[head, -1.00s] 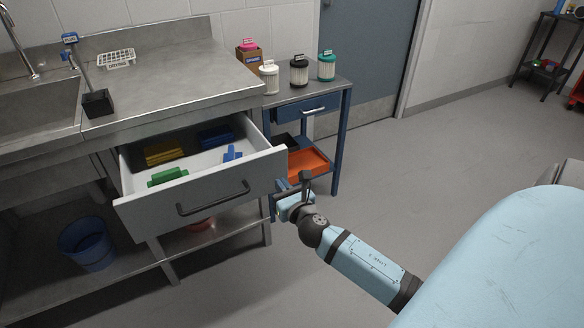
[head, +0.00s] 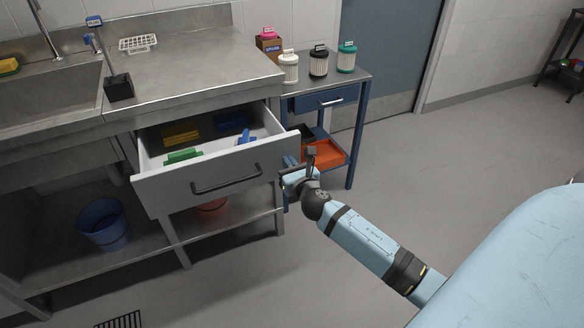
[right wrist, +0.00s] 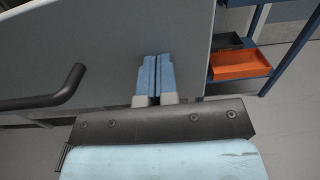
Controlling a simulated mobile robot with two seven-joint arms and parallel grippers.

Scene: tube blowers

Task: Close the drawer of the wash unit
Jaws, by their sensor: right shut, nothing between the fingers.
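The wash unit's drawer (head: 172,188) stands open under the steel counter, its grey front panel facing me with a dark bar handle (head: 226,182). Green, yellow and blue items lie inside it. My right gripper (head: 288,166) is at the right end of the drawer front, shut and empty. In the right wrist view, its blue fingertips (right wrist: 156,62) point at the drawer front (right wrist: 120,35), to the right of the handle (right wrist: 45,100) and near the panel's right edge. I cannot tell whether they touch the panel. My left gripper is not in view.
A blue-framed cart (head: 352,135) with filter canisters on top and an orange tray (head: 326,155) below stands right of the drawer. A blue bucket (head: 103,225) sits on the wash unit's lower shelf. The floor in front of the drawer is clear.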

